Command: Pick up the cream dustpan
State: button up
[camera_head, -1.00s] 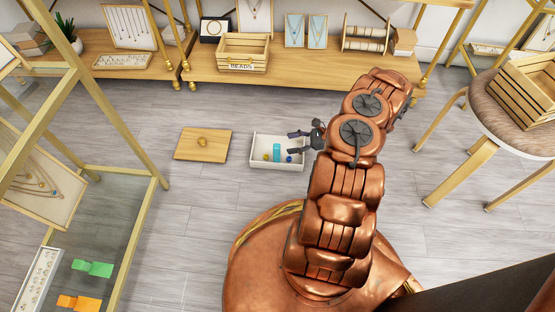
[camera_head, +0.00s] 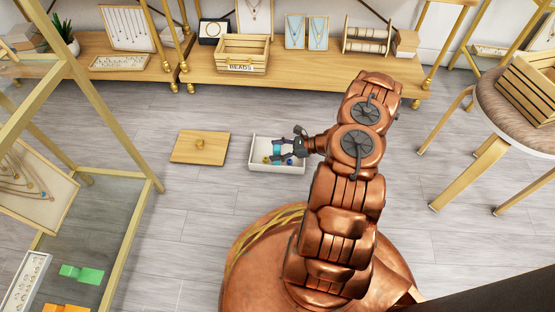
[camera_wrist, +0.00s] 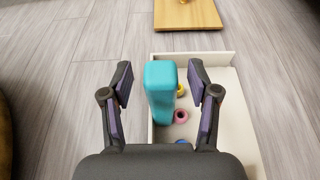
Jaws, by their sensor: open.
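The cream dustpan (camera_head: 290,169) lies on the floor as a shallow, walled tray. It also shows in the wrist view (camera_wrist: 235,115). A turquoise block-like upright part (camera_wrist: 162,95) rises at its left side; I cannot tell whether it is the handle. Small beads, yellow, pink (camera_wrist: 181,116) and blue, lie in the pan. My gripper (camera_head: 279,150) is over the pan, open, with one dark finger on each side of the turquoise part in the wrist view (camera_wrist: 160,84). No contact is visible. In the head view my gripper partly hides the turquoise part.
A wooden board with a knob (camera_head: 201,147) lies on the floor left of the pan. A low wooden shelf (camera_head: 300,72) with jewelry displays and a crate stands behind. A round stool (camera_head: 500,110) is at right, a glass-shelved stand (camera_head: 110,225) at left.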

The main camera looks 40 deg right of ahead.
jog(key=shift+c, duration=0.2)
grip_shut()
dwell(0.4)
